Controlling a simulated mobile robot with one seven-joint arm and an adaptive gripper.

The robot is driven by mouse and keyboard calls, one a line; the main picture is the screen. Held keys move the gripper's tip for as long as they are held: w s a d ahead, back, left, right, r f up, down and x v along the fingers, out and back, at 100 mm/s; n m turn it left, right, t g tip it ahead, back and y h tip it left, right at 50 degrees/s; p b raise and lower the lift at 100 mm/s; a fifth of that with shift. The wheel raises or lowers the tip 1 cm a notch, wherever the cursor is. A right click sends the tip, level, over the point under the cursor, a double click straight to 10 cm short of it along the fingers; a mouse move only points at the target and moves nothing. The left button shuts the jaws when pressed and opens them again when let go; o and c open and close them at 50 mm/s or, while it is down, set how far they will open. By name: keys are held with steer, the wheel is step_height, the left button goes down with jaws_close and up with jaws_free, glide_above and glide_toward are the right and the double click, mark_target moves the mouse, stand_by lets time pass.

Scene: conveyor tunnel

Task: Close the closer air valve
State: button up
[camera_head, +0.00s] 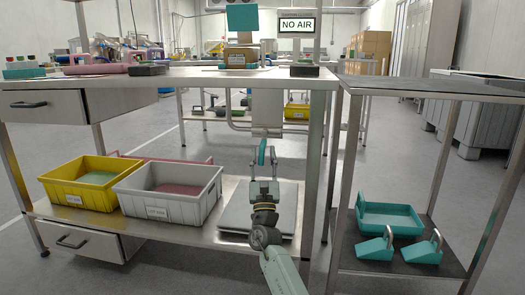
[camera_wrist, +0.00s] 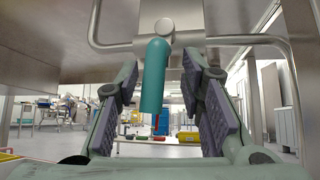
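The air valve has a teal handle (camera_wrist: 155,75), which hangs straight down from a round grey pivot on a metal pipe (camera_wrist: 232,40). The pipe runs level beside the pivot, so the handle lies across it. In the head view the handle (camera_head: 262,152) shows below the workbench top, just beyond my gripper (camera_head: 262,168). In the wrist view my gripper (camera_wrist: 160,90) is open, one finger on each side of the handle in the picture. Gaps show between handle and fingers; whether the handle is within fingertip depth is unclear. No second valve can be made out.
The workbench top (camera_head: 190,81) is above my gripper. On its lower shelf are a yellow bin (camera_head: 88,192), a grey bin (camera_head: 160,208) and a flat grey plate (camera_head: 235,215). A dark cart (camera_head: 430,85) stands right. A sign (camera_head: 297,24) reads "NO AIR".

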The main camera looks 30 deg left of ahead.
mark_target(263, 144)
step_height(263, 144, up, 10)
steer(key=shift+f, duration=0.1)
stand_by(0.4)
